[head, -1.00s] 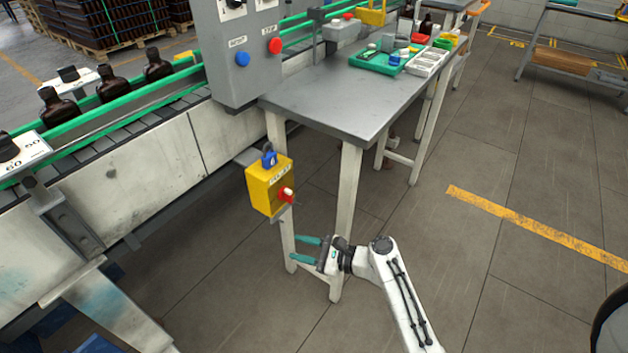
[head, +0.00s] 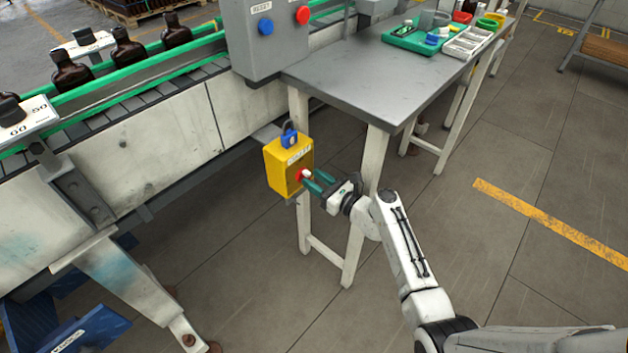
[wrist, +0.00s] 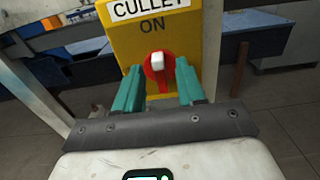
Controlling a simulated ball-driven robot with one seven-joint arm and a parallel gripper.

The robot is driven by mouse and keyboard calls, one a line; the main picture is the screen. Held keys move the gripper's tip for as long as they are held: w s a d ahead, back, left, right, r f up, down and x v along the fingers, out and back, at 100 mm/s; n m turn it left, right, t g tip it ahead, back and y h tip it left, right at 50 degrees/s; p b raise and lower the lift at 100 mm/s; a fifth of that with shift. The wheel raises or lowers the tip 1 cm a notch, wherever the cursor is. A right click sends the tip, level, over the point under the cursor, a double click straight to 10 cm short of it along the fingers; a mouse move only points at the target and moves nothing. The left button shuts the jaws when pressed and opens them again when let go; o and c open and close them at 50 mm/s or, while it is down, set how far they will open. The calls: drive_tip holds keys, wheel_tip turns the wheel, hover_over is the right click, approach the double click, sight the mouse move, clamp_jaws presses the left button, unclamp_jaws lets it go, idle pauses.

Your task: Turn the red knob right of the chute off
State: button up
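The red knob (head: 299,175) with a white grip bar sits on the front of a yellow box (head: 278,172). In the wrist view, the red knob (wrist: 158,72) lies between my fingertips, with its white bar close to upright. The yellow box (wrist: 188,30) there carries a "CULLET" label and the word "ON" above the knob. My gripper (head: 318,182) has teal fingers pointing at the knob; it also shows in the wrist view (wrist: 160,90). The fingers are spread, one on each side of the knob, with gaps showing. A blue padlock (head: 289,136) is on top of the box.
A grey worktable (head: 370,80) stands behind the box, its white legs (head: 365,190) close to my arm. A conveyor (head: 160,75) with brown bottles runs at the left. A grey panel (head: 285,40) holds blue and red buttons.

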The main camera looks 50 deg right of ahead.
drive_tip(key=shift+w, duration=0.45)
clamp_jaws()
drive_tip(key=shift+a, duration=0.1)
